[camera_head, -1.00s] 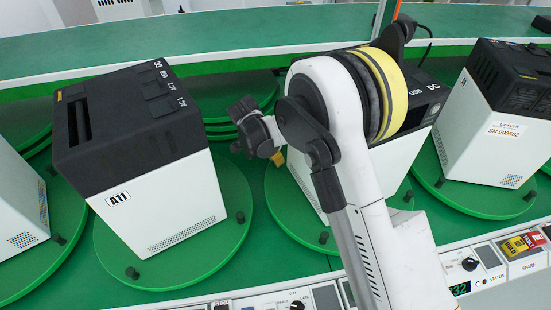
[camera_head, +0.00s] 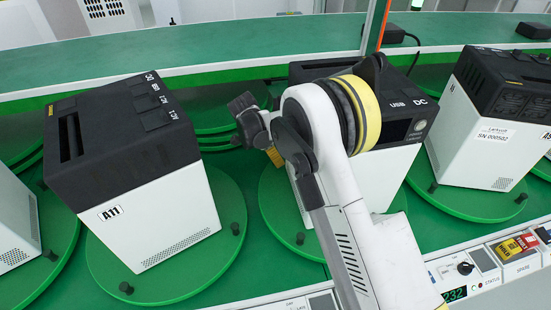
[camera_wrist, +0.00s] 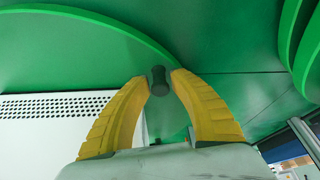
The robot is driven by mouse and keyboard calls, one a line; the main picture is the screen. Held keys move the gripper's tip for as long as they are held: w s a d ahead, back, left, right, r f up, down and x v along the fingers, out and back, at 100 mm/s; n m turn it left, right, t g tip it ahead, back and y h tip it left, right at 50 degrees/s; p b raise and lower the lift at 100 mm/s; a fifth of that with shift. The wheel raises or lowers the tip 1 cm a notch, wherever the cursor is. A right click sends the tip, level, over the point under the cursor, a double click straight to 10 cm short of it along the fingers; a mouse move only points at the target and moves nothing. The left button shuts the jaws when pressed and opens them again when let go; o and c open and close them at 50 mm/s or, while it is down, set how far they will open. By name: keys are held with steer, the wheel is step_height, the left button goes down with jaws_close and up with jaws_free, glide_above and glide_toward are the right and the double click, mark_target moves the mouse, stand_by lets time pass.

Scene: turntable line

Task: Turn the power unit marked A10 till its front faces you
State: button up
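The middle power unit (camera_head: 386,176), white with a black top lettered USB and DC, stands askew on a round green turntable (camera_head: 278,222). No A10 mark shows on its visible faces, and my arm covers part of it. A black peg (camera_head: 300,238) stands at the turntable's front rim. My gripper (camera_head: 272,156) is at the turntable's left side. In the wrist view its yellow fingers (camera_wrist: 160,76) close on both sides of another black rim peg (camera_wrist: 158,82). The unit's white vented wall (camera_wrist: 50,125) is just left of the fingers.
The A11 unit (camera_head: 150,225) stands on its own turntable to the left. Another unit (camera_head: 480,130), labelled SN 000502, is to the right. A control panel (camera_head: 485,262) with a lit display runs along the front. A green shelf (camera_head: 220,45) runs behind.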

steer(key=v, duration=1.2)
